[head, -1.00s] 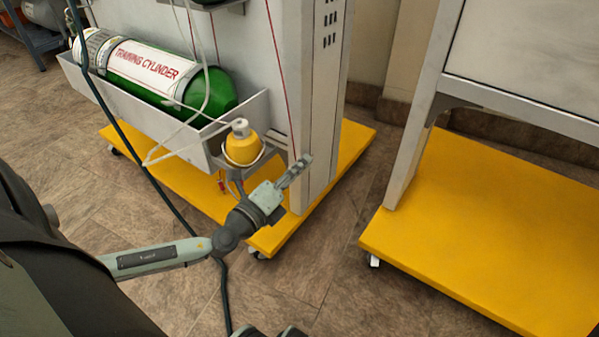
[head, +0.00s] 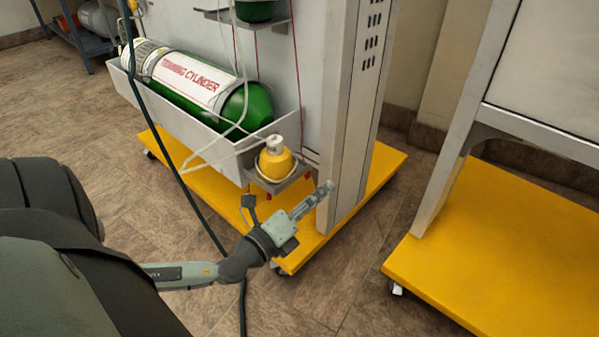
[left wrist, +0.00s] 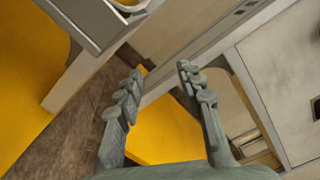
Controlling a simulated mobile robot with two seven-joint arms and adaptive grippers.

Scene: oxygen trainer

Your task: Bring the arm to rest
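My left arm (head: 245,255) reaches in from the lower left of the head view, in front of the trainer cart. My left gripper (head: 318,192) points up and right, near the cart's front corner post, below and right of the yellow bottle (head: 275,158). In the left wrist view the two fingers of the left gripper (left wrist: 162,70) stand apart with nothing between them, so it is open and empty. Whether it touches the post is hard to tell, but a gap seems to show. My right gripper is in neither view.
The cart holds a green training cylinder (head: 190,84) in a grey trough (head: 215,150) over a yellow wheeled base (head: 375,185). A second yellow base (head: 500,255) with a grey frame stands to the right. A dark hose (head: 185,185) hangs behind my arm. Tiled floor lies between the bases.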

